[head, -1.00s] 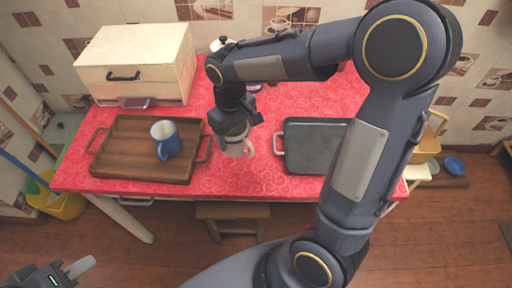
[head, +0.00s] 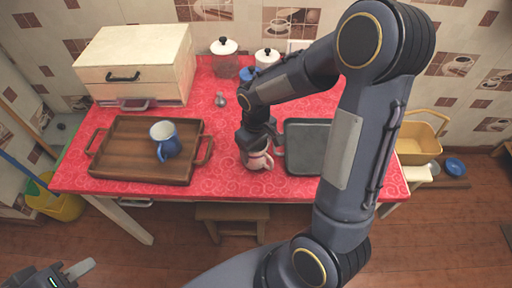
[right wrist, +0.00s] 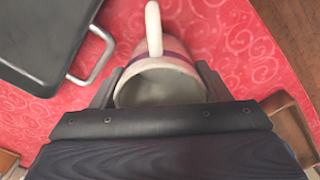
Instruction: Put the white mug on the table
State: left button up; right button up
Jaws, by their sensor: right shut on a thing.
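The white mug (head: 260,162), with a darker band, is over the front part of the red table (head: 225,183), between the two trays. My right gripper (head: 257,141) is shut on it from above. In the right wrist view the mug (right wrist: 160,67) sits between the fingers of my gripper (right wrist: 158,92), its handle pointing to the top of the picture. The mug looks upright and at or very near the tabletop; I cannot tell whether it touches. My left gripper (head: 77,269) shows only partly at the bottom left, away from the table; its opening is unclear.
A wooden tray (head: 110,168) with a blue mug (head: 165,141) stands left. A dark grey tray (head: 303,148) is close on the right, its handle near the mug. A bread box (head: 135,68), lidded jars (head: 225,60) and a small metal shaker (head: 220,99) stand further back.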

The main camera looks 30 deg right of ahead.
jog(key=shift+f, duration=0.1)
jog(key=o, duration=0.7)
jog(key=shift+f, duration=0.1)
jog(key=o, duration=0.5)
jog(key=shift+c, duration=0.2)
